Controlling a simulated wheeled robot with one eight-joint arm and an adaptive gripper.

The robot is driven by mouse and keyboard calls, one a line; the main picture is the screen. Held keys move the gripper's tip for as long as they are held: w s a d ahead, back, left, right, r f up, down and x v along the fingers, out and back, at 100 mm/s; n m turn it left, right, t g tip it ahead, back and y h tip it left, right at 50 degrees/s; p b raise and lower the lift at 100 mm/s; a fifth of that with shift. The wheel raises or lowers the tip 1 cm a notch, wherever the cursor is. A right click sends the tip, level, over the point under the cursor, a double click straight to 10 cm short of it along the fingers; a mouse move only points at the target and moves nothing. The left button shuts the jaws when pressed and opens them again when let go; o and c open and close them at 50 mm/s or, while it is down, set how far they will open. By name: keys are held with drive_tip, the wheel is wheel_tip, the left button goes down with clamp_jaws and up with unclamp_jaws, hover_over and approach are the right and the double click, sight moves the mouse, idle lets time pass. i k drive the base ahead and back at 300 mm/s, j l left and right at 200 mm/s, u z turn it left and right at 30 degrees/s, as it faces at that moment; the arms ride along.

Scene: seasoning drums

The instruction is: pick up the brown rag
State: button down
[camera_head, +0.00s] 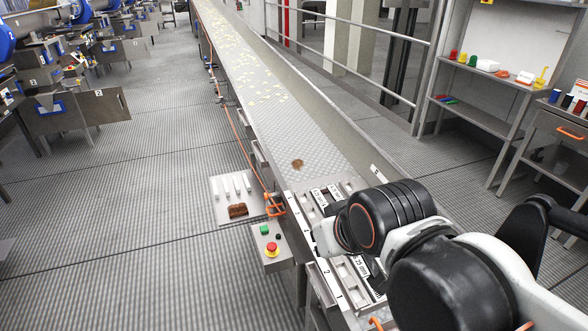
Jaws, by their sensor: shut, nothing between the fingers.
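A dark brown folded cloth, which looks like the brown rag (238,211), lies at the front of a pale tray (222,213) left of the conveyor. Several white upright items (235,184) stand behind it on the tray. A smaller brown clump (298,164) lies on the conveyor belt; I cannot tell what it is. My arm reaches in from the lower right, over the near end of the conveyor, to the right of the tray. My gripper's fingers do not show; the arm's own links may hide them.
The long conveyor (262,98) carries scattered yellow pieces at its far part. A control box with a red button (271,249) stands near the tray, beside an orange handle (275,207). Numbered metal bins (331,281) fill the conveyor's near end.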

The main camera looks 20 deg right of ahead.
sight(241, 208)
drive_tip(key=j, duration=0.5)
drive_tip(key=i+j, duration=0.15)
drive_tip(key=j, duration=0.35)
drive_tip(key=i+j, duration=0.75)
drive_tip(key=j, duration=0.15)
drive_tip(key=i+l, duration=0.2)
drive_tip(key=i, duration=0.15)
drive_tip(key=i+l, duration=0.2)
drive_tip(key=i, duration=0.15)
drive_tip(key=z, duration=0.05)
